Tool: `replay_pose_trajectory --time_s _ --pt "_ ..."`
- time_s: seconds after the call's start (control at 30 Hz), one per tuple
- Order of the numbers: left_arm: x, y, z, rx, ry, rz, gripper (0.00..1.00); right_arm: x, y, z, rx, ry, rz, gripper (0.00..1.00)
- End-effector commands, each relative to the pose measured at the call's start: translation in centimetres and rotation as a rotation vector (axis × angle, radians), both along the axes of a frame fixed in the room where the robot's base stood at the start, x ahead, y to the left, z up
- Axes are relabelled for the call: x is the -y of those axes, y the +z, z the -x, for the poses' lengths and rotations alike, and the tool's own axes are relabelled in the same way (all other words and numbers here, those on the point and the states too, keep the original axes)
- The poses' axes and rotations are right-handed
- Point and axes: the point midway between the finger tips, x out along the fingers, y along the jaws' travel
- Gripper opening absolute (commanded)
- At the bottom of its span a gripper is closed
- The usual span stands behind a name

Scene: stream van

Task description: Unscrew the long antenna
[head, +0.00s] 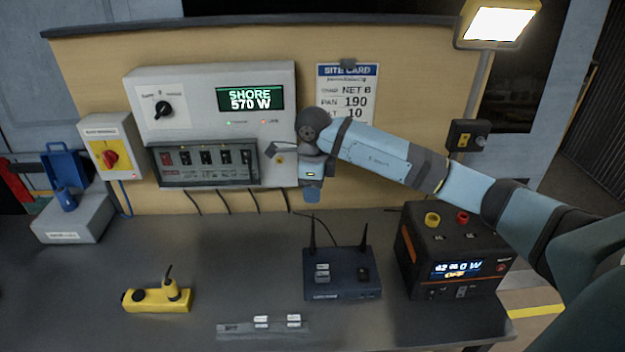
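A dark blue router box (343,284) stands on the grey bench, with a thin black antenna at each rear corner. The left antenna (312,236) looks slightly longer than the right antenna (364,237); both stand nearly upright. My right gripper (311,192) hangs above the left antenna, pointing down, with a visible gap and no contact. Its fingers overlap from this angle, so I cannot tell whether they are apart. My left gripper is out of view.
A black power station (460,254) stands right of the router. A grey strip (264,328) with small white blocks lies in front. A yellow socket block (157,298) and grey box (73,222) are left. Switch panels (213,130) and a site card (346,92) hang behind.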

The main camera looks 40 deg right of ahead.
Motion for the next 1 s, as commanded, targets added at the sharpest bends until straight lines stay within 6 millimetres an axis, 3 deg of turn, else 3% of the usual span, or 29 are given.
replay_pose_trajectory --time_s 0.3,0.5,0.7,1.0 --pt "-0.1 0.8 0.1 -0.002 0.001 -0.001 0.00 -0.1 -6.4 0.1 -0.005 -0.001 -0.003 0.40" --pt "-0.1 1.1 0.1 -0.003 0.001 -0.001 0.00 -0.1 -9.3 0.0 -0.002 -0.001 -0.004 0.40" --pt "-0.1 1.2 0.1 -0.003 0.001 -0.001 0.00 -0.1 -10.7 0.0 -0.001 0.000 -0.004 0.40" --pt "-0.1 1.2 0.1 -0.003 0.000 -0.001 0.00 -0.1 -10.9 0.0 0.001 0.000 -0.004 0.37"
